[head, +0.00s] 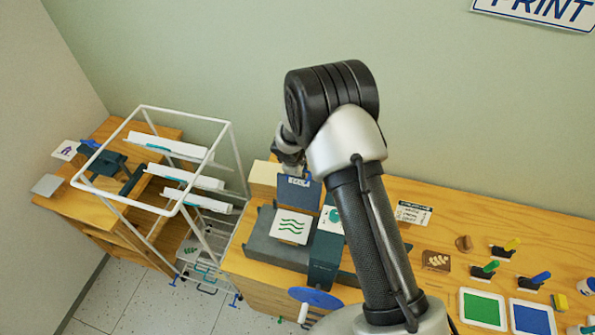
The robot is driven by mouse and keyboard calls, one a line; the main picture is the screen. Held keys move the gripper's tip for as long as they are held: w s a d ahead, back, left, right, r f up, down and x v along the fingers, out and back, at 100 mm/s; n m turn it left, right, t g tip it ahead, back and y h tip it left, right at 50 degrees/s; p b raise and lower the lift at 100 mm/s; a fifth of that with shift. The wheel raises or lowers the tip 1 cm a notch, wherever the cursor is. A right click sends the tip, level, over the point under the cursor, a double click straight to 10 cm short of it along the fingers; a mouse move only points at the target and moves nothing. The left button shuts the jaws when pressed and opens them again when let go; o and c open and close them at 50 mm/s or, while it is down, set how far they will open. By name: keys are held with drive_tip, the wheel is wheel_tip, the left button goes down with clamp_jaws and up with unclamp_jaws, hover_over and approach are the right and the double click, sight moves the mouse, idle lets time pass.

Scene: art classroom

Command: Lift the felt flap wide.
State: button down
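A dark blue upright panel (311,195), which looks like the felt flap, stands at the back of the grey press bed (262,247). A light label shows near its top edge. A white card with green wavy lines (291,227) lies on the bed in front of it. My gripper (291,172) is at the panel's top edge, pointing down. Its fingers are small and partly hidden by my own arm, so I cannot tell whether they are open or hold the panel. My arm also covers part of the press's right side.
A white wire rack (150,205) with hanging sheets stands left of the press. A blue handwheel (315,298) sticks out at the front. Green (483,309) and blue (532,318) ink trays and several small tools lie on the wooden bench at right.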

drive_tip(key=shift+w+r, duration=0.3)
drive_tip(key=c, duration=2.1)
unclamp_jaws()
drive_tip(key=shift+c, duration=0.2)
drive_tip(key=o, duration=0.4)
drive_tip(key=shift+s+d+f, duration=0.1)
drive_tip(key=shift+s, duration=0.1)
drive_tip(key=shift+s+f, duration=0.1)
drive_tip(key=v, duration=1.2)
